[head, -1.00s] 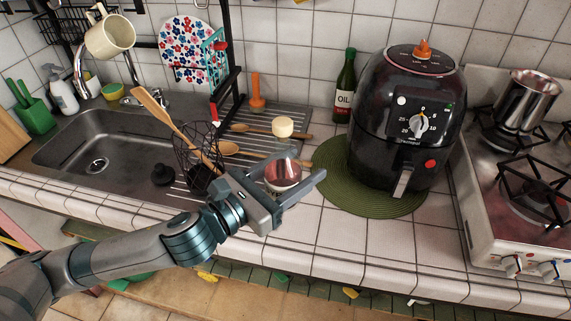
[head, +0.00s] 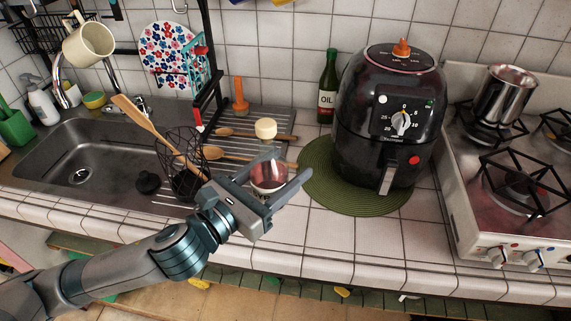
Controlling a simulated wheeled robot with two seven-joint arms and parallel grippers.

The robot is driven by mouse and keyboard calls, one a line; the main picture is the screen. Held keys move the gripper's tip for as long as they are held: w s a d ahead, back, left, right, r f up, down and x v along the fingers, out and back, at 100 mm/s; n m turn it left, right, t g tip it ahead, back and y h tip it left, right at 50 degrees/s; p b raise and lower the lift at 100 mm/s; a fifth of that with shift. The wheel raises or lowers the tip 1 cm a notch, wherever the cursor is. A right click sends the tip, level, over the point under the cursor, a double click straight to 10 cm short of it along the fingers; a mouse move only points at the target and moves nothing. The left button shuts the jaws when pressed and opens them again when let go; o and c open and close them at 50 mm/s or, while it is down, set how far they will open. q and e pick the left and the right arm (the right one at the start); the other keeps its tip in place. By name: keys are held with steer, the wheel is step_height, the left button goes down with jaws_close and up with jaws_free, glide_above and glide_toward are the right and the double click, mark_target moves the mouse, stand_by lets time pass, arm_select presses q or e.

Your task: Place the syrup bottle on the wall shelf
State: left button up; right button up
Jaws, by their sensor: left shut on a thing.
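The syrup bottle (head: 269,174) has a clear body with red syrup and a cream cap (head: 266,128). It stands roughly upright between the fingers of my left gripper (head: 284,180), which is shut on it. The bottle is over the right part of the drainer, near the green mat; I cannot tell whether its base touches the counter. The near finger and palm hide part of its lower body. I cannot make out a wall shelf for certain in this view. My right gripper is not in view.
A black air fryer (head: 372,150) stands on a green round mat (head: 330,187), with an oil bottle (head: 327,88) behind. A wire utensil basket (head: 181,160) is left of the gripper, beside the sink (head: 70,150). A black rack upright (head: 211,50) rises behind. The stove (head: 460,180) is right.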

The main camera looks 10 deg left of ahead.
arm_select(q)
steer(key=w+a+f+n+t+y, duration=0.1)
steer(key=a+f+n+y, duration=0.2)
steer(key=a+y, duration=0.2)
steer(key=w+a+f+n+t+y, duration=0.2)
steer(key=a+y, duration=0.3)
steer(key=a, duration=0.3)
steer(key=shift+a+f+n, duration=0.2)
steer(key=shift+f+n, duration=0.3)
steer(key=shift+n, duration=0.4)
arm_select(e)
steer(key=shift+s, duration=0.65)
